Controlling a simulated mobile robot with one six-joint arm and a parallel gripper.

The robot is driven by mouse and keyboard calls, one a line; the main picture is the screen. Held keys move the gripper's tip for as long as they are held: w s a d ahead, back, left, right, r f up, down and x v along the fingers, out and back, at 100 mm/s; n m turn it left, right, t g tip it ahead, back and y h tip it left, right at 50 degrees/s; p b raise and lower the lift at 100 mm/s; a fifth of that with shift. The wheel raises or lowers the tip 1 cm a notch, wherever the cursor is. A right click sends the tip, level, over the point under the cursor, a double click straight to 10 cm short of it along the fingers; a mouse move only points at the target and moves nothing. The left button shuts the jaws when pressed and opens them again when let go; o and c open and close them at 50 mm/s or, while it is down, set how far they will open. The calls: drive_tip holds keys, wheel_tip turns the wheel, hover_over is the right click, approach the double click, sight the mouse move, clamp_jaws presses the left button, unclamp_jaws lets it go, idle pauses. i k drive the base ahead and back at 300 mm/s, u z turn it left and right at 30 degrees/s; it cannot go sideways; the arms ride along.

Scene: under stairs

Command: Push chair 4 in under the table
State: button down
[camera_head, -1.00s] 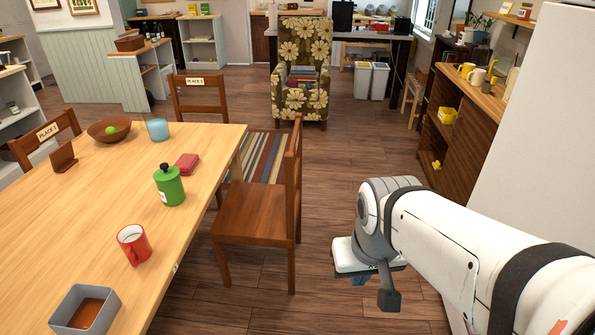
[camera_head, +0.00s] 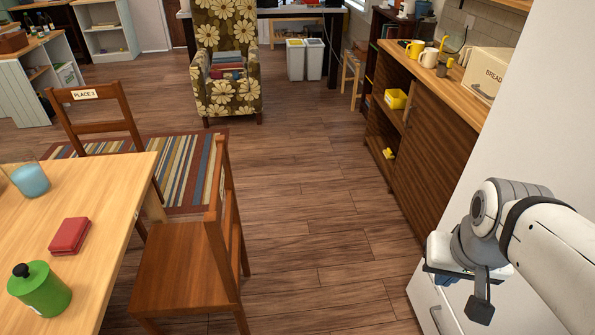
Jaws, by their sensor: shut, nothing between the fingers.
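A brown wooden chair (camera_head: 178,262) stands at the right end of the light wooden table (camera_head: 112,190). Its seat faces the table, and the front of the seat lies close to the table edge. Its backrest (camera_head: 222,225) is on the side away from the table, seen nearly edge-on, so I cannot read its number.
A wooden cabinet (camera_head: 430,150) and a white surface (camera_head: 540,120) bound the right side. A flowered armchair (camera_head: 228,60) and striped rug (camera_head: 185,165) lie beyond the table. Bare floor (camera_head: 320,220) is open between chair and cabinet. A green jar (camera_head: 42,292) stands on the table.

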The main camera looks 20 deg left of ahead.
sight(188, 268)
drive_tip(key=u, duration=0.15)
drive_tip(key=i, duration=1.2)
drive_tip(key=u, duration=0.65)
drive_tip(key=k, duration=0.8)
drive_tip(key=u, duration=0.2)
drive_tip(key=i, duration=0.85)
drive_tip(key=z, duration=0.1)
